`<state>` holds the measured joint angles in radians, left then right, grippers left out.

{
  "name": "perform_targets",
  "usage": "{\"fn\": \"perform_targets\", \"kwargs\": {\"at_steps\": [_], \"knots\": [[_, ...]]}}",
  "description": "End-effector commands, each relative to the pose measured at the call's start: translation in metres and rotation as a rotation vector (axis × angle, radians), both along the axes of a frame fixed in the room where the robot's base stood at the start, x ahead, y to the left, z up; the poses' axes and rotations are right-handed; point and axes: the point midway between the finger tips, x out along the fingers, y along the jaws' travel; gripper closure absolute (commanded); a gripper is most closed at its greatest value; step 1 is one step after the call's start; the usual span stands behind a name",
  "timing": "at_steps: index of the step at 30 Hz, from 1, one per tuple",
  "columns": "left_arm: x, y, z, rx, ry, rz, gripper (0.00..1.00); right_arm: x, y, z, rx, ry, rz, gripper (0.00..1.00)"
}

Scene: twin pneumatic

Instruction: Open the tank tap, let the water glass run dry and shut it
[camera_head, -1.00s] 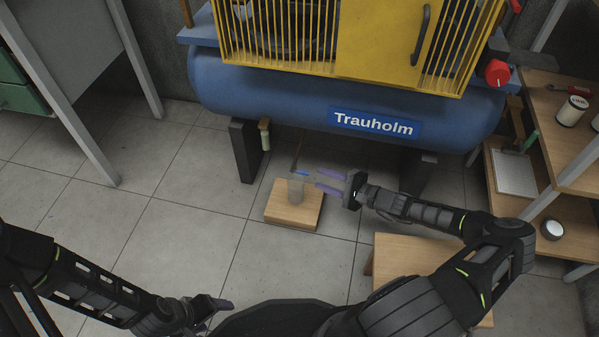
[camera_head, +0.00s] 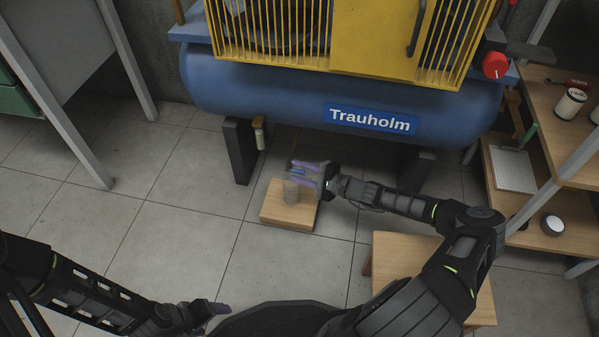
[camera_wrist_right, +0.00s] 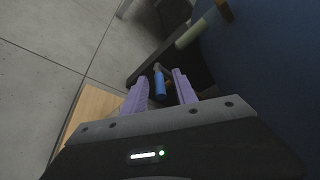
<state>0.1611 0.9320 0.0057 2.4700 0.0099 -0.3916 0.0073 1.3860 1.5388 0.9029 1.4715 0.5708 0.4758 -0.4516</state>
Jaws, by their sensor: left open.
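The blue tap handle (camera_wrist_right: 159,86) lies between the two purple fingers of my right gripper (camera_wrist_right: 160,76) in the right wrist view, with a visible gap to each finger. The cup's contents cannot be made out. A small pale cylinder (camera_head: 260,138), perhaps the water glass, hangs beneath the tank to the left; its water level is unclear. My left gripper (camera_head: 218,312) is open and empty at the bottom.
The tank's dark legs (camera_head: 240,150) stand beside the work spot. A wooden stool (camera_head: 405,255) is below my right forearm. Shelves (camera_head: 535,180) with a tin and small items stand at the right. The tiled floor at the left is clear.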

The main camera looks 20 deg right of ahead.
Motion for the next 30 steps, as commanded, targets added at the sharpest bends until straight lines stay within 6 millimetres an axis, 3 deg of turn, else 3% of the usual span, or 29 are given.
{"fn": "perform_targets", "kwargs": {"at_steps": [2,15,30], "knots": [[0.0,-0.0001,0.0001,0.0,0.0,0.0,0.27,-0.0002,-0.0001,0.0002,0.0,0.0,0.0,0.66],[0.0,0.0,0.0001,0.0,0.0,0.0,0.27,-0.0004,-0.0002,0.0,0.0,0.001,0.001,1.0],[-0.0003,0.0,0.0029,0.0,0.001,0.0,0.27,-0.0005,-0.0001,0.0012,-0.006,0.004,0.001,1.0]]}}
